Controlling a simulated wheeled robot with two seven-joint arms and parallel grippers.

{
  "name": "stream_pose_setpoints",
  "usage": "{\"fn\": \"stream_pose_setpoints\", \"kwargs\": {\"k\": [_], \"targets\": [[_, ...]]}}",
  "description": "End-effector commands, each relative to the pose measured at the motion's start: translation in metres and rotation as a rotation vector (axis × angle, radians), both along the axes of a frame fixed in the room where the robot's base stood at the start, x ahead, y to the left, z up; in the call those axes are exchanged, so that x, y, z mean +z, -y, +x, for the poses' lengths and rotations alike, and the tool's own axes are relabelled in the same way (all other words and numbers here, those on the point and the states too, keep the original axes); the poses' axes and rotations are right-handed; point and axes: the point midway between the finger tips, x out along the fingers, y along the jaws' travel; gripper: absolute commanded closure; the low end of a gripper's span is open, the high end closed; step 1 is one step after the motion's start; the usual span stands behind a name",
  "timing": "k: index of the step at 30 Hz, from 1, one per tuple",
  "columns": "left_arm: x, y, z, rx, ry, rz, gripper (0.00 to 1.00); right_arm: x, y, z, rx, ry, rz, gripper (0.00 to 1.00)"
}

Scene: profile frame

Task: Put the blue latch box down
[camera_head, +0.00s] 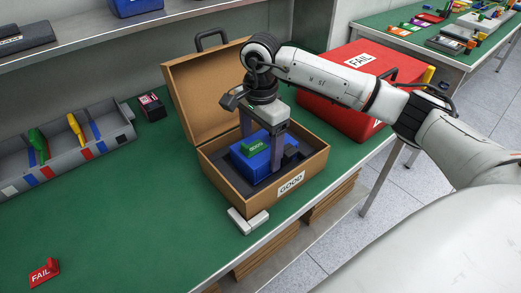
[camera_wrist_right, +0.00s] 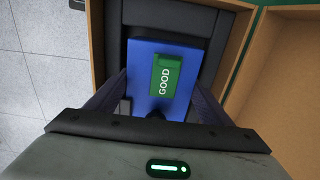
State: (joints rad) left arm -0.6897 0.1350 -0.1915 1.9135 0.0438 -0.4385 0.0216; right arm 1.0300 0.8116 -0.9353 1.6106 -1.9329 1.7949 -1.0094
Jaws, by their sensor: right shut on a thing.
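The blue latch box (camera_head: 262,154) is inside the open brown case labelled GOOD (camera_head: 222,173), within its dark foam lining. A green GOOD tag (camera_head: 253,145) is on top of the box. My right gripper (camera_head: 265,158) reaches down into the case and is shut on the box, one finger on either side. In the right wrist view the blue box (camera_wrist_right: 143,62) lies between the fingers, with the green tag (camera_wrist_right: 165,75) facing up. I cannot tell whether the box touches the case floor. My left gripper is not in view.
A red FAIL case (camera_head: 335,95) stands right of the brown case. A grey tray (camera_head: 60,165) with coloured parts is at the left. A red FAIL tag (camera_head: 44,272) lies at the front left. A white block (camera_head: 247,221) is before the case. Green table (camera_head: 140,225) is clear at centre-left.

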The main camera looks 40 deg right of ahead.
Motion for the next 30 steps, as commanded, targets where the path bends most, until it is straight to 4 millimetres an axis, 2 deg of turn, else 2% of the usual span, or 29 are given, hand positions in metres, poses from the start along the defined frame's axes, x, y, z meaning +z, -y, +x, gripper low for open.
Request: {"fn": "stream_pose_setpoints", "kwargs": {"k": [3, 14, 15, 16, 25, 30], "targets": [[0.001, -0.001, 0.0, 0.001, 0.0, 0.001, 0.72, -0.011, 0.0, 0.001, 0.0, 0.003, 0.0, 0.77], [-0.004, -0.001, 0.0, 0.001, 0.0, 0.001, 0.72, -0.015, 0.0, 0.001, 0.0, 0.006, 0.001, 0.77], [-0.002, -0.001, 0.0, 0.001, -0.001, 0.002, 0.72, -0.016, 0.0, 0.0, 0.0, 0.002, 0.0, 0.21], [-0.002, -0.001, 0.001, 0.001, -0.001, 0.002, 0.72, -0.016, 0.0, 0.0, 0.0, 0.002, 0.0, 0.18], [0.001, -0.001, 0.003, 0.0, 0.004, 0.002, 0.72, -0.014, 0.0, 0.0, 0.0, 0.001, 0.0, 0.18], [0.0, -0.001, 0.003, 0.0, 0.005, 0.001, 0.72, 0.003, 0.0, 0.001, 0.0, 0.005, 0.001, 0.18]]}}
